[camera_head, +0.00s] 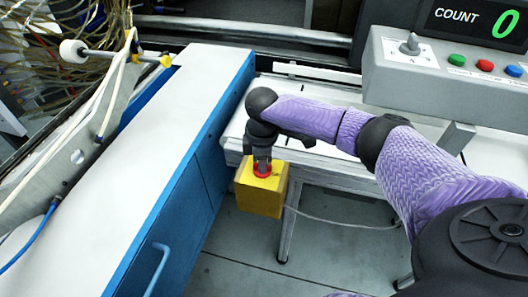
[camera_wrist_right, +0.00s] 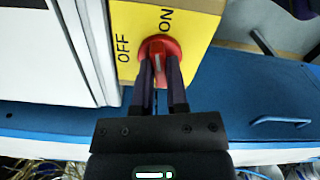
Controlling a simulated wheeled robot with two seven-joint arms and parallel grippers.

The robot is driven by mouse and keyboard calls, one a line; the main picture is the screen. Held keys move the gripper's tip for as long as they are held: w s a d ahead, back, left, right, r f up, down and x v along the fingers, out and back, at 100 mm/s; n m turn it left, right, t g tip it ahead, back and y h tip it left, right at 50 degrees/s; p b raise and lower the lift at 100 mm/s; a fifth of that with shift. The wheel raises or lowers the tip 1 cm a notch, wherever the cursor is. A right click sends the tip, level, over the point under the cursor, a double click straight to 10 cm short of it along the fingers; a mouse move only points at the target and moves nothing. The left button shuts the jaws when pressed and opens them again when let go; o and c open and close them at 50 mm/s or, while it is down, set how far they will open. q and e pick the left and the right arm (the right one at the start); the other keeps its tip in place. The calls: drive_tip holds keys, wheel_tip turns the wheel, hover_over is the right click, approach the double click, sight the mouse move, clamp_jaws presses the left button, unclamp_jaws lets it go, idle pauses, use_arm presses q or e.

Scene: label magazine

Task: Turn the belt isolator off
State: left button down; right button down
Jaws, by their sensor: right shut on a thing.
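The belt isolator is a yellow box (camera_head: 262,196) with a red rotary knob on its face, at the front of the bench leg. In the right wrist view the yellow box (camera_wrist_right: 196,22) carries the words OFF and ON. The red knob (camera_wrist_right: 160,47) has a pale mark that points up, roughly toward ON. My right gripper (camera_wrist_right: 160,75) has its two fingers on either side of the knob and is shut on it. In the head view my right gripper (camera_head: 262,160) hides part of the knob. My left gripper is not in view.
A white-topped blue cabinet (camera_head: 165,110) stands close to the left of the box. A grey control panel (camera_head: 440,75) with a switch, coloured buttons and a COUNT display reading 0 is at upper right. A cable (camera_head: 340,221) runs right from the box. Floor below is clear.

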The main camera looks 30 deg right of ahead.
drive_tip(key=n+p, duration=0.1)
drive_tip(key=n, duration=0.1)
drive_tip(key=shift+r+n, duration=0.15)
drive_tip(key=shift+n, duration=0.25)
drive_tip(key=n+p, duration=0.1)
drive_tip(key=n, duration=0.2)
drive_tip(key=shift+n, duration=0.3)
drive_tip(key=n+p, duration=0.1)
drive_tip(key=n, duration=0.1)
drive_tip(key=shift+n, duration=0.4)
drive_tip(key=n, duration=0.4)
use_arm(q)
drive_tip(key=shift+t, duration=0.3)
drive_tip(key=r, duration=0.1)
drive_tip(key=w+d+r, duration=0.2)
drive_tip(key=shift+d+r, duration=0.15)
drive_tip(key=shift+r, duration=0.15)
use_arm(e)
drive_tip(key=shift+n, duration=0.7)
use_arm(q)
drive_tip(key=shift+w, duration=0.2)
